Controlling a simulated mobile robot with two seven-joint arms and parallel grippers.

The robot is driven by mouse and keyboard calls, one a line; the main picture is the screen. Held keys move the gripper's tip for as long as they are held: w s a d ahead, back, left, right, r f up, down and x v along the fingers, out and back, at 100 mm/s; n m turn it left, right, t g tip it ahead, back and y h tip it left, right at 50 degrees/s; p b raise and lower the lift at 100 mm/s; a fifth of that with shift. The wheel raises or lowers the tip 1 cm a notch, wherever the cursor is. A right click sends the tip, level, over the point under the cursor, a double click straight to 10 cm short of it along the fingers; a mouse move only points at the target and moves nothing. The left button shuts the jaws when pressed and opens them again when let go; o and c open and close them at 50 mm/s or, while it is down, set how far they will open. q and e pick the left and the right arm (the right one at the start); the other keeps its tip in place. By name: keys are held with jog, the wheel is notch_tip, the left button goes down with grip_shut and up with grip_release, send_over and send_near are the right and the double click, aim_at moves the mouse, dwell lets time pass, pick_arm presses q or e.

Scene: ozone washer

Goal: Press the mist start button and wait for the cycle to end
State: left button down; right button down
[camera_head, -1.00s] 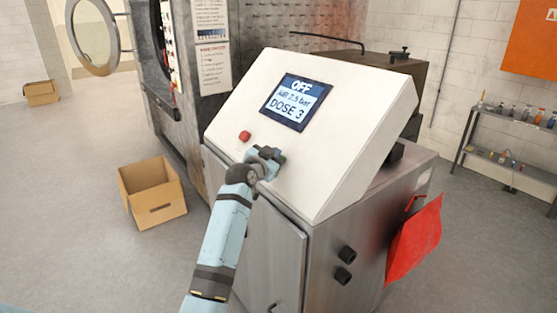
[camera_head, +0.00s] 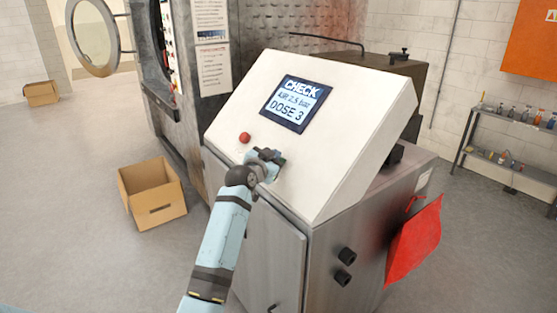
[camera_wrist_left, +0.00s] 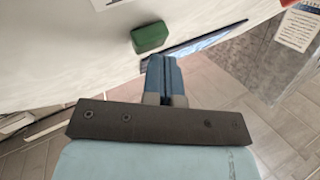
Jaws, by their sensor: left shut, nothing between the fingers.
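The white sloped control panel (camera_head: 330,150) stands on a steel cabinet. Its display (camera_head: 296,103) reads CHECK, AIR 2.5 bar and DOSE 3. A red button (camera_head: 244,137) sits on the panel's left side. A green button (camera_wrist_left: 150,37) shows in the left wrist view, just beyond and left of my fingertips; my gripper hides it in the head view. My left gripper (camera_head: 268,160) is shut and empty, close to the panel's lower edge. I cannot tell whether it touches the green button. My right gripper is not in view.
The washer machine (camera_head: 215,85) with an open round door (camera_head: 92,35) stands behind left. A cardboard box (camera_head: 152,192) lies on the floor at left. A red sheet (camera_head: 413,243) hangs on the cabinet's right side. A bottle shelf (camera_head: 510,118) stands at right.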

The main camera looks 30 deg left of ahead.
pick_arm(q)
jog(key=shift+s+a+r+p, duration=0.15)
jog(key=shift+s+r+p, duration=0.15)
jog(key=shift+s+r, duration=0.1)
jog(key=shift+r, duration=0.1)
jog(key=s+r+p, duration=0.1)
jog(key=p, duration=0.1)
jog(key=s+a+r+p, duration=0.1)
jog(key=s+r, duration=0.1)
jog(key=shift+s+a+r+p, duration=0.15)
jog(key=shift+a+r+p, duration=0.05)
jog(key=shift+p, duration=0.2)
dwell(0.6)
